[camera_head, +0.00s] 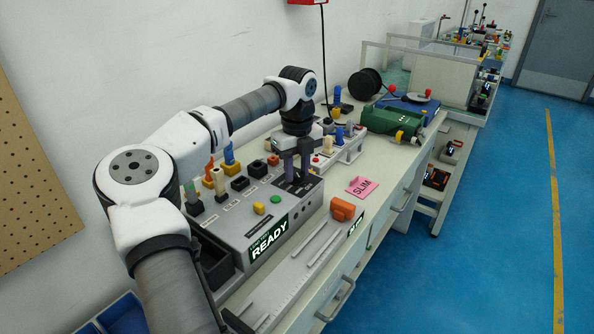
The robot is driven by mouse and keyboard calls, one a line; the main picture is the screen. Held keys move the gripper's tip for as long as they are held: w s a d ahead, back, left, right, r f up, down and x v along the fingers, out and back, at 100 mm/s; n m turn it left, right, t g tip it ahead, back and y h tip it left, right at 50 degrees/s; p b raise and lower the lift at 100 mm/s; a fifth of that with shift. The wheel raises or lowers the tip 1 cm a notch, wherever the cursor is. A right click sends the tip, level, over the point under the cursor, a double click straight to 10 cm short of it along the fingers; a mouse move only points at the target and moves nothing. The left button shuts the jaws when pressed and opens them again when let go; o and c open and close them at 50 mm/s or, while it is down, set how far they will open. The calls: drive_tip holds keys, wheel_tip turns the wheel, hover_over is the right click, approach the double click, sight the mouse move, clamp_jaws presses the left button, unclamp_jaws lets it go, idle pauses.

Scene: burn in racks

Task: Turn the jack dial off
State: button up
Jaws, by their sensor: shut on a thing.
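A grey control box (240,236) with a lit READY display (269,240) stands on the bench. It carries a yellow button (259,208), a green button (275,199) and several dark sockets with coloured plugs along its back. My gripper (297,178) points down at the right end of the box's top. Its jaws are shut on a small part there, apparently the jack dial. The fingers hide that part, so its setting cannot be read.
A second panel with plugs (343,148) and a green machine (391,121) stand beyond the gripper. The blue floor (500,220) at right is clear.

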sight(297, 173)
drive_tip(key=n, duration=0.3)
drive_tip(key=shift+n+b, duration=0.3)
drive_tip(key=shift+b, duration=0.1)
drive_tip(key=shift+n+b, duration=0.35)
drive_tip(key=shift+n, duration=1.45)
drive_tip(key=o, duration=1)
wheel_tip(297, 173, up, 14)
drive_tip(key=shift+f, duration=0.1)
